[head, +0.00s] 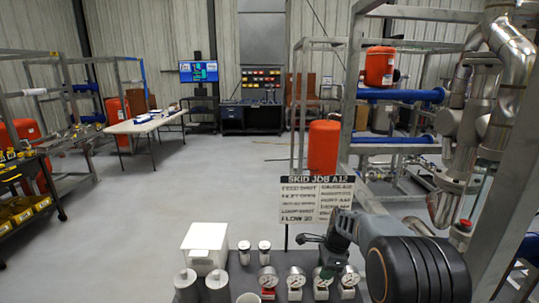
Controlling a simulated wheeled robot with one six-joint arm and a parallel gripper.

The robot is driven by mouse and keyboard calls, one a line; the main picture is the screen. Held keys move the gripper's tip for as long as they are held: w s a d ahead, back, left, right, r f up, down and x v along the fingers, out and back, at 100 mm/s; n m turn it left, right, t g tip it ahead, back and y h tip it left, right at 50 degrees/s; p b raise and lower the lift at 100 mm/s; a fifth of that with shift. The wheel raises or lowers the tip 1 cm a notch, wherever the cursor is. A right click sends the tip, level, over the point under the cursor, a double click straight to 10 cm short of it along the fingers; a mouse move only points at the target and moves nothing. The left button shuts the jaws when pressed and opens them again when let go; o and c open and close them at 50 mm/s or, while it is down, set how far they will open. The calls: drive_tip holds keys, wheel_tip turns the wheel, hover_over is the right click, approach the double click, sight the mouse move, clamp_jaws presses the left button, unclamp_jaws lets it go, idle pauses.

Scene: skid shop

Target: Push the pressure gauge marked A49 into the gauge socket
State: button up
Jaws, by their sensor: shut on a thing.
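My gripper (328,268) points down over the grey bench top at the bottom of the head view, right of centre. It is shut on a round white-faced pressure gauge (321,281) with a green part below the dial; the fingertips are partly hidden. I cannot make out the gauge socket.
A white box (205,243), small jars (245,252) and grey cylinders (186,282) stand left of the gauges. A "SKID JOB A12" board (317,200) stands behind. A steel pipe frame (497,190) rises close at the right. The floor (190,190) ahead left is clear.

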drive_tip(key=shift+r, duration=0.25)
drive_tip(key=shift+r+p, duration=2.7)
drive_tip(key=shift+r, duration=0.15)
drive_tip(key=shift+f, duration=0.1)
